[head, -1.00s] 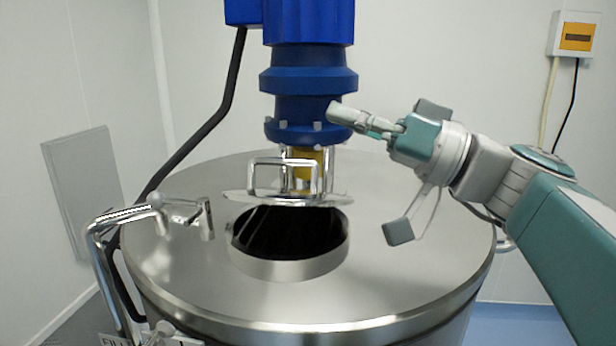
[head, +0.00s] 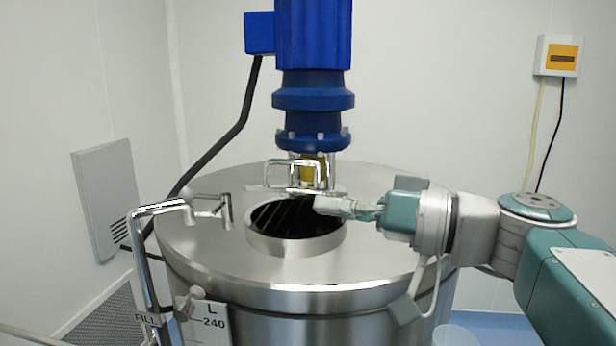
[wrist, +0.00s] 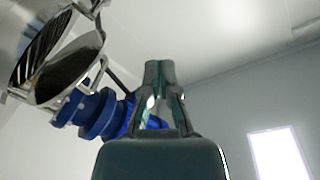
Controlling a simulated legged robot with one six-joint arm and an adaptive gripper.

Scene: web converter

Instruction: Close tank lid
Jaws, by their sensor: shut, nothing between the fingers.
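The steel tank (head: 385,255) has a round, dark opening with a raised rim (head: 295,246) in its top. The lid (head: 268,190) is open at the back of the opening, seen nearly edge-on, with a bar handle (head: 293,163) on it. In the wrist view the lid (wrist: 68,72) stands tilted away from the opening (wrist: 35,48). My gripper (head: 322,205) is shut and empty, over the opening's right rear edge, overlapping the lid's right end in the head view; I cannot tell if they touch. In the wrist view the fingertips (wrist: 158,70) are together, apart from the lid.
A blue motor (head: 312,100) stands upright behind the lid, with a black cable running down its left. A bent steel pipe (head: 150,215) rises at the tank's left front. A wall box (head: 557,56) hangs at the back right. The tank top's front is clear.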

